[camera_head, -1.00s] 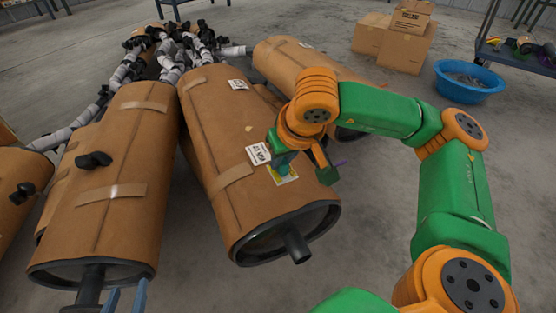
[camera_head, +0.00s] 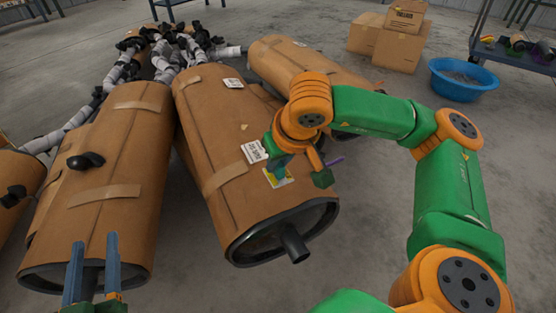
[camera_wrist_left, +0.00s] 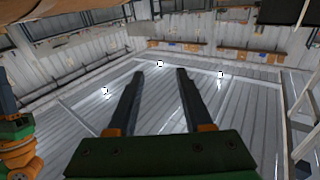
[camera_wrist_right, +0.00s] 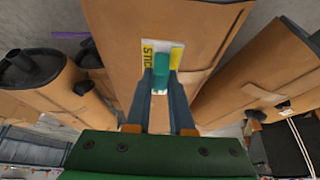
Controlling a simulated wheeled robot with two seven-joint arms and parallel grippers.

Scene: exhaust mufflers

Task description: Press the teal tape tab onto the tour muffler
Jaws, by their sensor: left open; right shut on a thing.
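The middle wrapped muffler (camera_head: 230,130) lies with its dark round end toward me. It has white printed labels too small to read and a yellow-and-white sticker (camera_head: 280,180) near that end. My right gripper (camera_head: 281,168) is over this sticker, its fingers shut on the teal tape tab (camera_wrist_right: 150,72). In the right wrist view the tab overlaps the sticker (camera_wrist_right: 147,52); I cannot tell whether it touches. My left gripper (camera_head: 94,238) is open and empty at the lower left, in front of the left muffler. Its spread fingers show in the left wrist view (camera_wrist_left: 159,72).
Another wrapped muffler (camera_head: 100,190) lies at left and one (camera_head: 300,62) behind right. Grey pipes (camera_head: 120,70) are piled behind. Cardboard boxes (camera_head: 398,48), a blue basin (camera_head: 462,78) and a cart (camera_head: 510,55) stand at back right. The floor between is clear.

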